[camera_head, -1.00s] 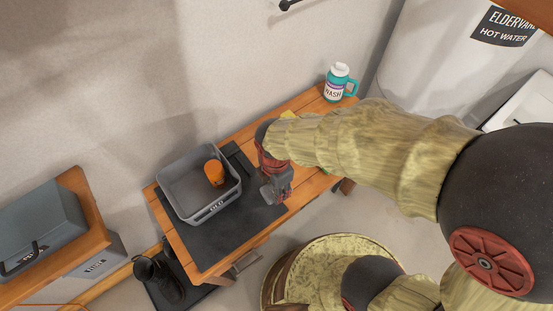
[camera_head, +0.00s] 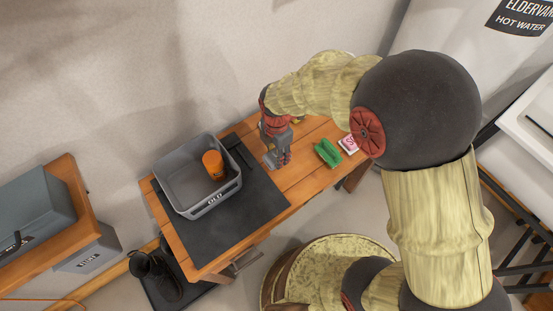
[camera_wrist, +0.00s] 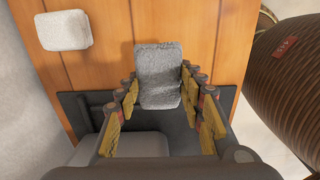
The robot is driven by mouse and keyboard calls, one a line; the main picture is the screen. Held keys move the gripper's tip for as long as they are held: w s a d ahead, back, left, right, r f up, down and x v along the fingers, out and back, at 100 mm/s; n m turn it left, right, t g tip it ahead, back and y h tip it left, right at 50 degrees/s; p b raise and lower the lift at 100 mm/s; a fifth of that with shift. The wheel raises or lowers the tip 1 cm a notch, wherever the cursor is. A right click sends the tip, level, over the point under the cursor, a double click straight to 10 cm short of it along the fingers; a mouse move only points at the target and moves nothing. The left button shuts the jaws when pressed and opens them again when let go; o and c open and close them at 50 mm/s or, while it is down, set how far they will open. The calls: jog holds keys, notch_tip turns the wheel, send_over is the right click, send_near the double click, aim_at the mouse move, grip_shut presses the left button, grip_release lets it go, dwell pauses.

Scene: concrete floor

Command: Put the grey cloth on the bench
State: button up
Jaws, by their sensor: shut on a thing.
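The grey cloth (camera_wrist: 158,75), a rough folded pad, is between my gripper's fingers in the wrist view. My gripper (camera_wrist: 160,100) is shut on it. In the head view my gripper (camera_head: 275,162) points down over the wooden bench (camera_head: 300,182), just right of the black mat. The cloth is hard to make out there beside the fingers. The wrist view shows the bench planks (camera_wrist: 112,62) behind the cloth. I cannot tell whether the cloth touches the wood.
A grey bin (camera_head: 172,188) holding an orange container (camera_head: 213,165) stands on the black mat (camera_head: 225,228). A green brush (camera_head: 327,152) and a small pink-and-white box (camera_head: 348,144) lie on the bench's right. A pale block (camera_wrist: 65,30) shows in the wrist view. Boots (camera_head: 155,275) stand below.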

jog(key=shift+w+f, duration=0.3)
jog(key=shift+f, duration=0.1)
jog(key=shift+w+f+b, duration=0.15)
jog(key=shift+f+b, duration=0.45)
jog(key=shift+f, duration=0.3)
jog(key=shift+w+f+b, duration=0.15)
jog(key=shift+f+b, duration=0.45)
jog(key=shift+f, duration=0.3)
jog(key=shift+f, duration=0.15)
jog(key=o, duration=1)
